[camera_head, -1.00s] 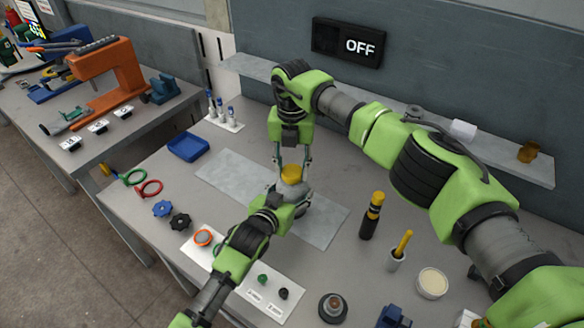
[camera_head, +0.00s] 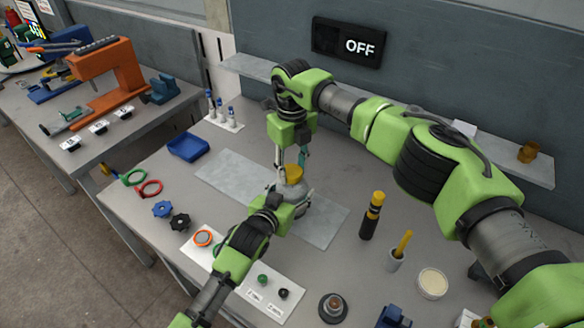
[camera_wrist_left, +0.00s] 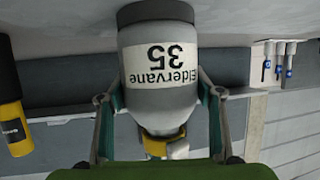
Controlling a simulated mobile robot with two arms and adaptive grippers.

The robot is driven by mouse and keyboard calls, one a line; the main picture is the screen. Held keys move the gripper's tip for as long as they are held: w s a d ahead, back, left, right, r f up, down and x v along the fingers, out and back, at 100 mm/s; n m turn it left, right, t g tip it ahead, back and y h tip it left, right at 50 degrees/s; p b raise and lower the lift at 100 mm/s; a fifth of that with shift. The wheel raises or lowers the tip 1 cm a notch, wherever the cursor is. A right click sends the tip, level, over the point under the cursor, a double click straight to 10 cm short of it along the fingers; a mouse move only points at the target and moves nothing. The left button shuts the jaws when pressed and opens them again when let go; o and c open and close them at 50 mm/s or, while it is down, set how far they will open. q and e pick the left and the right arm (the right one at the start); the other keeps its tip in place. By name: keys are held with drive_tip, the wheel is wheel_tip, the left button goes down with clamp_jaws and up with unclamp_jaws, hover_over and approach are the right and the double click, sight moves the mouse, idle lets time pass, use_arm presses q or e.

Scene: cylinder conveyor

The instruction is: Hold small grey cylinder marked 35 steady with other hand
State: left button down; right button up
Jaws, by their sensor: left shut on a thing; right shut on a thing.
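The small grey cylinder (camera_head: 290,190) stands upright on the grey mat (camera_head: 232,178), with a yellow cap (camera_head: 292,173) on top. In the left wrist view the cylinder (camera_wrist_left: 158,105) appears upside down, its white label reading "Eldervane 35". My left gripper (camera_head: 288,198) is shut around the cylinder's body from the front; in the wrist view its two fingers (camera_wrist_left: 160,100) flank the grey body. My right gripper (camera_head: 291,168) points down from above and is shut on the yellow cap. The left gripper partly hides the cylinder's lower part in the head view.
A blue tray (camera_head: 188,148) lies left of the mat. A black and yellow tool (camera_head: 371,216) and a small cup with a yellow handle (camera_head: 397,256) stand to the right. A white card with knobs (camera_head: 203,240) lies in front. A wall sign (camera_head: 348,43) reads OFF.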

sight(292, 170)
use_arm(q)
drive_tip(key=shift+f, duration=0.2)
use_arm(e)
drive_tip(key=shift+r, duration=0.2)
drive_tip(key=shift+r, duration=0.9)
drive_tip(key=shift+o, duration=0.2)
drive_tip(key=shift+r, duration=2)
use_arm(q)
drive_tip(key=c, duration=0.6)
unclamp_jaws()
drive_tip(key=shift+r, duration=0.1)
